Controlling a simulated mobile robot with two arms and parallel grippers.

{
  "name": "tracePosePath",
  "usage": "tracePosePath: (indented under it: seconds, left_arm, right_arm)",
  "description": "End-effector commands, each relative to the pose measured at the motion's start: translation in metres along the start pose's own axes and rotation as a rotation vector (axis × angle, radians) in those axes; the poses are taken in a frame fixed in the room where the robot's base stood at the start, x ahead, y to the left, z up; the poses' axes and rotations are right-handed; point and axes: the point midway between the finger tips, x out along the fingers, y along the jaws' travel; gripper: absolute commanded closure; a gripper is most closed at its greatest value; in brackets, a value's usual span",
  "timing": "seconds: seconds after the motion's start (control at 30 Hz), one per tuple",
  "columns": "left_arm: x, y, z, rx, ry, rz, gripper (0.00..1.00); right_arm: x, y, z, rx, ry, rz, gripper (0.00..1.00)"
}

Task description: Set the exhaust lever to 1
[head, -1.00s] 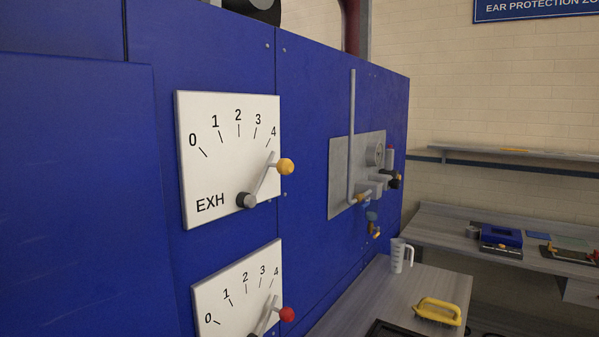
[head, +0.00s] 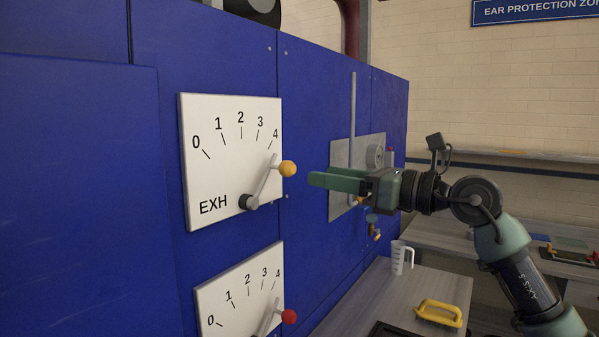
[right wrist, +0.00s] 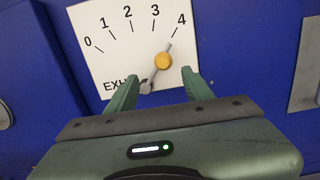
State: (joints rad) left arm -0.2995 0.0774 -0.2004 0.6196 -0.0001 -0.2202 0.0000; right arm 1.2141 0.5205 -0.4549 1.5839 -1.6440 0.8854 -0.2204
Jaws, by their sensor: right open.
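The exhaust lever (head: 265,183) is a grey rod with a yellow knob (head: 288,168), pivoting on a dark hub at the bottom of the white EXH scale plate (head: 230,130). It points at about 4. My right gripper (head: 316,180) is just right of the yellow knob, apart from it, pointing at the panel. In the right wrist view its two green fingers (right wrist: 157,85) are spread and empty, and the yellow knob (right wrist: 163,61) shows between and beyond their tips. My left gripper is not in view.
A second scale plate (head: 240,290) with a red-knobbed lever (head: 289,316) sits below. A grey plate with a long vertical handle (head: 353,130) is behind my right gripper. A bench holds a measuring jug (head: 400,258) and a yellow-handled brush (head: 438,313).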

Motion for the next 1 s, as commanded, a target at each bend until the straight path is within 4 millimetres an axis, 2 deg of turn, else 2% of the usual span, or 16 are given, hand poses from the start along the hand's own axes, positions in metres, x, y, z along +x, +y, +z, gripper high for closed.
tracePosePath:
  seconds: [0.17, 0.4, 0.6, 0.97, 1.0]
  left_arm:
    - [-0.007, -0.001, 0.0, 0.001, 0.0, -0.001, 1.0]
    - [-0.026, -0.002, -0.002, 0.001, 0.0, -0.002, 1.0]
    - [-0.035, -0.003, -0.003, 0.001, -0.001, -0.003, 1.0]
    - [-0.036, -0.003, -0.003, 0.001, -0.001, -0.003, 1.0]
    - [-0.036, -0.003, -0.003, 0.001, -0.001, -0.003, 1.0]
  right_arm:
    - [0.008, -0.004, 0.004, -0.036, 0.037, -0.02, 0.48]
    - [0.047, -0.004, 0.005, -0.032, 0.034, -0.017, 0.48]
    - [0.07, -0.005, 0.003, -0.033, 0.032, -0.019, 0.48]
    - [0.076, -0.006, 0.0, -0.033, 0.032, -0.019, 0.48]
    - [0.075, -0.006, 0.0, -0.033, 0.032, -0.019, 0.59]
